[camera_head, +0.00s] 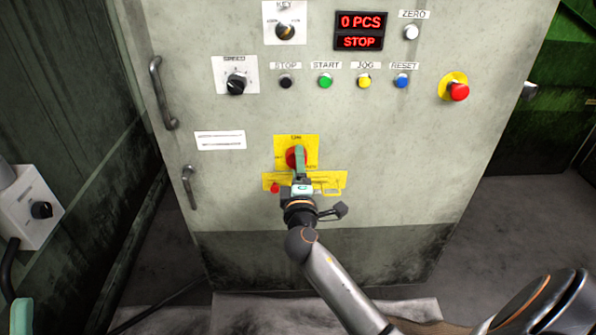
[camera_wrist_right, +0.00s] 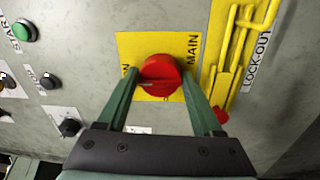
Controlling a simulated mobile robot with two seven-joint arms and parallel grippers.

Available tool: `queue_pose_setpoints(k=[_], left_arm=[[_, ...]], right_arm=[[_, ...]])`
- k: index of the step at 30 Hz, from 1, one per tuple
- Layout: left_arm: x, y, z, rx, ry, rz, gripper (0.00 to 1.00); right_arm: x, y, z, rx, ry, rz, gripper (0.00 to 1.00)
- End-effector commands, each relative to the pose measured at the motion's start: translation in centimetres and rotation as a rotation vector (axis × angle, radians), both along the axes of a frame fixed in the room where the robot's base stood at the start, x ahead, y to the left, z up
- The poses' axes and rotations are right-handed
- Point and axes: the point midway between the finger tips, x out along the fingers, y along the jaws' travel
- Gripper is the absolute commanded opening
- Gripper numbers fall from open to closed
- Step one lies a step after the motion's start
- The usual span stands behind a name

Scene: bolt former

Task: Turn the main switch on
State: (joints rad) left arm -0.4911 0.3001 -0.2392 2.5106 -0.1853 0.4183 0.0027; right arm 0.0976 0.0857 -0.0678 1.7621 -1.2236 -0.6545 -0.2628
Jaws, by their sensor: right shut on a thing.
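The main switch is a red rotary knob (camera_head: 291,158) on a yellow plate (camera_head: 310,142), low on the grey cabinet front. In the right wrist view the red knob (camera_wrist_right: 160,76) sits on its yellow plate (camera_wrist_right: 130,48) beside the word MAIN. My right gripper (camera_head: 299,155) reaches it from below, and its green fingers (camera_wrist_right: 159,72) are shut on the knob, one on each side. The knob's exact pointer position is hard to read. A small green piece at the lower left corner of the head view appears to be part of my left gripper (camera_head: 21,316); its jaws are not visible.
A yellow lock-out bar (camera_head: 333,181) lies just below the knob. Above are push buttons, a speed dial (camera_head: 236,84), a display (camera_head: 359,30) reading 0 PCS and STOP, and a red emergency button (camera_head: 458,91). Two handles (camera_head: 160,95) (camera_head: 188,187) stick out at the left.

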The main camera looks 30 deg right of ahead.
Motion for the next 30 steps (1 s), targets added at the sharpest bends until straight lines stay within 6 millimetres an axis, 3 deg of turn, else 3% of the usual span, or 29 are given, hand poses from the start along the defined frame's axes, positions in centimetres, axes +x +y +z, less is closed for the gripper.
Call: queue_pose_setpoints(k=[20, 21, 28, 30], left_arm=[[0.06, -0.17, -0.89, 0.002, 0.012, -0.013, 0.50], [0.06, -0.17, -0.89, 0.002, 0.012, -0.013, 0.50], [0.03, -0.17, -0.86, 0.002, 0.009, -0.013, 0.50], [0.03, -0.17, -0.86, 0.002, 0.009, -0.013, 0.50]], right_arm=[[-0.02, 0.01, -0.33, 0.063, -0.030, -0.001, 0.12], [-0.02, 0.01, -0.33, 0.063, -0.030, -0.001, 0.69], [-0.01, 0.03, -0.20, 0.059, -0.032, -0.001, 0.94], [0.00, 0.03, -0.16, 0.059, -0.032, 0.000, 0.95]])
